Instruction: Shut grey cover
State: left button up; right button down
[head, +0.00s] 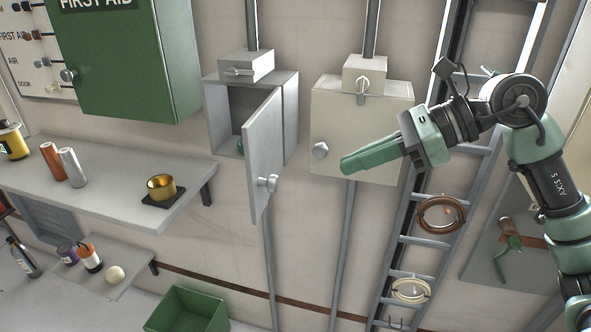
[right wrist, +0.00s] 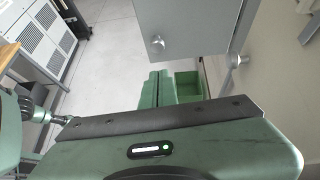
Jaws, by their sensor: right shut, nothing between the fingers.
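The grey cover (head: 264,150) is the door of the grey wall box (head: 222,118) in the middle of the head view. It stands open, swung out from the right side of the box, with its round knob (head: 268,184) on the side facing right. The box interior is partly visible, with a small teal thing inside. In the right wrist view the cover (right wrist: 195,25) hangs at the top. My right gripper (head: 345,164) is shut and empty, right of the cover and apart from it, in front of the cream box. My left gripper is not in view.
The closed cream box (head: 362,110) with a knob is behind my right gripper. A ladder (head: 416,240) with hanging coils stands to the right. A shelf (head: 100,185) with cans and a brass cup is left; a green bin (head: 187,308) is below.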

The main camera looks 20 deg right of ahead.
jog(key=p, duration=0.3)
send_near(277, 182)
notch_tip(277, 182, down, 3)
jog(key=a, duration=0.1)
jog(key=w+a, duration=0.1)
jog(key=w+a+p, duration=0.1)
jog(key=shift+w+a, duration=0.1)
jog(key=shift+a, duration=0.15)
jog(key=shift+w+a+f, duration=0.25)
jog(key=shift+w+a, duration=0.05)
jog(key=shift+a, duration=0.25)
